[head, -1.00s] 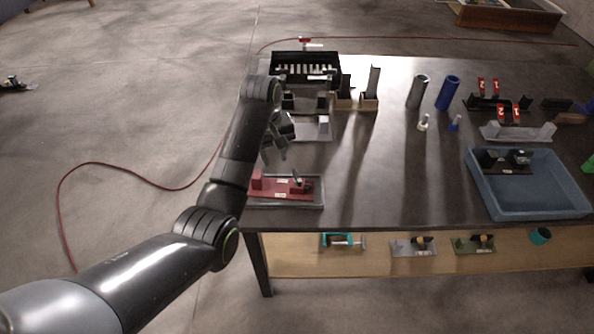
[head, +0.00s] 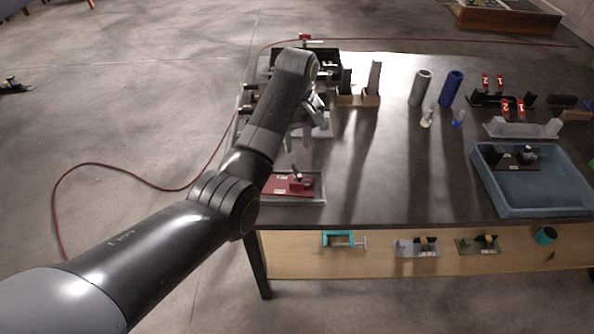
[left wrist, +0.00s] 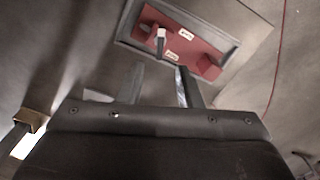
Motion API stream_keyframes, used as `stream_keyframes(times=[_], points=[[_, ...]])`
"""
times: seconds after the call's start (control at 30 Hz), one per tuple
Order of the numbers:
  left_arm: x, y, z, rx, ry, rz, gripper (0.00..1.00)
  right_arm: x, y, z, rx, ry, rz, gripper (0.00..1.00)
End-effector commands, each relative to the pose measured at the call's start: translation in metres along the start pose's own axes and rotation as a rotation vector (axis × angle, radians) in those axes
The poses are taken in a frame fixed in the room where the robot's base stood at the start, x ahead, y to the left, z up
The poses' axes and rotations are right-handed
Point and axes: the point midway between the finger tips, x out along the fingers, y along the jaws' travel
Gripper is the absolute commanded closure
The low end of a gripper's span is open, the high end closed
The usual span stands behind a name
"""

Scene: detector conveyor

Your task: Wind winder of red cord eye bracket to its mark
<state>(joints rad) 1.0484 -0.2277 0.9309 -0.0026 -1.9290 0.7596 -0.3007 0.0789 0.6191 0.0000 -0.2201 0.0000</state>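The red cord eye bracket (head: 279,185) lies in a shallow grey tray (head: 318,190) at the table's near left corner. It also shows in the left wrist view (left wrist: 203,50), with two small white labels and a red block near each end. Its winder (left wrist: 161,41), a small dark and pale lever, stands up from the bracket; it shows small in the head view (head: 295,173). My left gripper (head: 304,145) is above the table, behind the bracket. In the left wrist view its fingers (left wrist: 160,70) are apart, empty and short of the winder. My right gripper is out of view.
Behind my left gripper are a black rack and grey fixtures, partly hidden by my arm. A grey cylinder (head: 420,88), a blue cylinder (head: 451,89) and a blue bin (head: 540,200) stand to the right. The middle of the table is clear. A lower shelf (head: 380,268) holds other brackets.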

Motion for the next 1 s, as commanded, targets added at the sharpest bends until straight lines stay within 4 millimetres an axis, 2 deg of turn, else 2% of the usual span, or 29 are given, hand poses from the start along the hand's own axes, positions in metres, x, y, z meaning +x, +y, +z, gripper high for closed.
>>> stream_keyframes(times=[0.03,0.3,0.43,0.6,0.9,0.93,1.0], points=[[0.008,0.000,0.002,0.001,-0.005,-0.002,0.68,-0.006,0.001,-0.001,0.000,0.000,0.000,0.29],[0.065,-0.001,0.001,0.002,-0.003,-0.002,0.68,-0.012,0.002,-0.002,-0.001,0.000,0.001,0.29],[0.083,0.000,0.000,0.002,0.000,-0.001,0.68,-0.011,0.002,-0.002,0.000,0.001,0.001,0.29],[0.095,0.000,0.000,0.001,0.000,0.000,0.68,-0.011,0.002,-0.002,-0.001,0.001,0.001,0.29],[0.097,0.000,0.000,0.001,0.001,0.001,0.68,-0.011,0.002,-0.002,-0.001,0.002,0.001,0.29],[0.097,0.000,0.000,0.001,0.001,0.001,0.70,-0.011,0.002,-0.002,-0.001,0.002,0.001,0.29],[0.097,0.000,0.000,0.001,0.001,0.001,0.79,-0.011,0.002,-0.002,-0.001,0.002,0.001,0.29]])
